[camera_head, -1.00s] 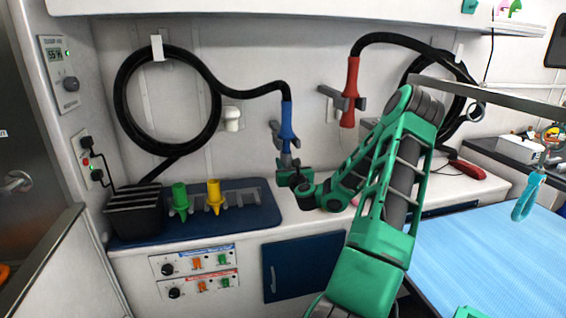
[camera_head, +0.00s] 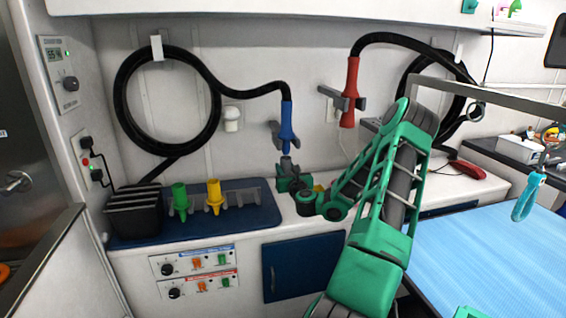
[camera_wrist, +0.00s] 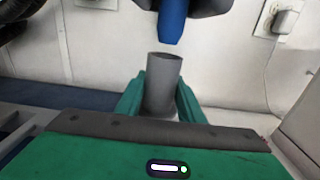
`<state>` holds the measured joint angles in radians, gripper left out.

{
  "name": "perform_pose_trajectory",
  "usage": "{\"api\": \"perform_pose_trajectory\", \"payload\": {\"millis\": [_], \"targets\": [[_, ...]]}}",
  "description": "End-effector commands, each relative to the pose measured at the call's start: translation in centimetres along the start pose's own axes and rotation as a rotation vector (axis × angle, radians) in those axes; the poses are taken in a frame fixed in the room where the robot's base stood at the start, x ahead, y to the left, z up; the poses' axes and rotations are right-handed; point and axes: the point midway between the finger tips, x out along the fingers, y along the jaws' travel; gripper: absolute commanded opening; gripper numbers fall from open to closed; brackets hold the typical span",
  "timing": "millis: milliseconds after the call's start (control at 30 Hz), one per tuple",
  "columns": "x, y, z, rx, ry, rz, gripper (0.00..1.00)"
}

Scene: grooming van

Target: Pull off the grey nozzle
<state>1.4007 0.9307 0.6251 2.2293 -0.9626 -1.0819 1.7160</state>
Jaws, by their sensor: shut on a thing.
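The grey nozzle (camera_wrist: 162,84) stands upright between the fingers of my gripper (camera_wrist: 160,98) in the wrist view, with its open top end facing up. My gripper is shut on it. The blue dryer handle (camera_head: 287,128) hangs in its wall holder (camera_head: 275,134) on the end of a black hose. The handle's blue tip (camera_wrist: 172,25) is above the nozzle, with a gap between them. In the head view the nozzle (camera_head: 286,164) shows small above my gripper (camera_head: 288,180); its lower part is hidden.
Green (camera_head: 180,201) and yellow (camera_head: 214,196) nozzles stand on the dark blue mat (camera_head: 262,216) beside a grey rack (camera_head: 243,196) and a black bin (camera_head: 134,213). A red handle (camera_head: 350,92) hangs to the right. A blue-topped table (camera_head: 490,255) is at right.

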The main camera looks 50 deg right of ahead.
Motion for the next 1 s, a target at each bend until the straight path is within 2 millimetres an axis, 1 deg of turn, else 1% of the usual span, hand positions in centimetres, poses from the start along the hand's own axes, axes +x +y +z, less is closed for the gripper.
{"api": "perform_pose_trajectory", "payload": {"millis": [367, 1000], "targets": [[-0.2, 0.0, -0.1, 0.002, 0.0, 0.0, 0.08], [-4.5, 0.0, -0.2, 0.003, 0.002, 0.001, 0.08]]}}
